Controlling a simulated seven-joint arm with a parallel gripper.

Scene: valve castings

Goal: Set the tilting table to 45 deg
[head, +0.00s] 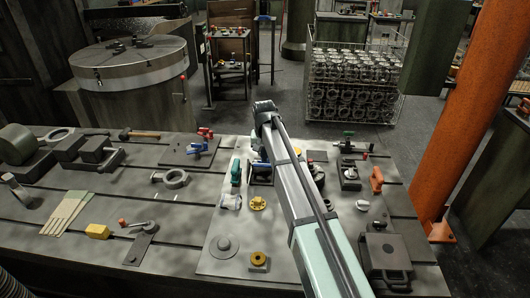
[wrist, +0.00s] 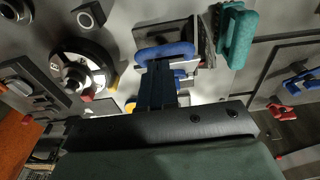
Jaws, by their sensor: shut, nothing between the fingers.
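What looks like the tilting table is a dark block with a grey plate (wrist: 165,33) and a blue handle (wrist: 182,48), near the top centre of the wrist view. I cannot read its angle. In the head view a dark, partly blue piece (head: 262,180) beside my arm seems to be the same thing, mostly hidden. My gripper (wrist: 158,70) is shut, its dark fingers overlapping the lower edge of the blue handle in the wrist view. I cannot tell whether they touch it. In the head view my arm hides the gripper.
A green-handled piece (wrist: 236,36) stands close to the right of the block. A round dial (wrist: 80,66) lies to its left. Red and blue clamps (wrist: 300,82) are at the far right. In the head view an orange handle (head: 376,179) and yellow pieces (head: 257,203) stand on the bench.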

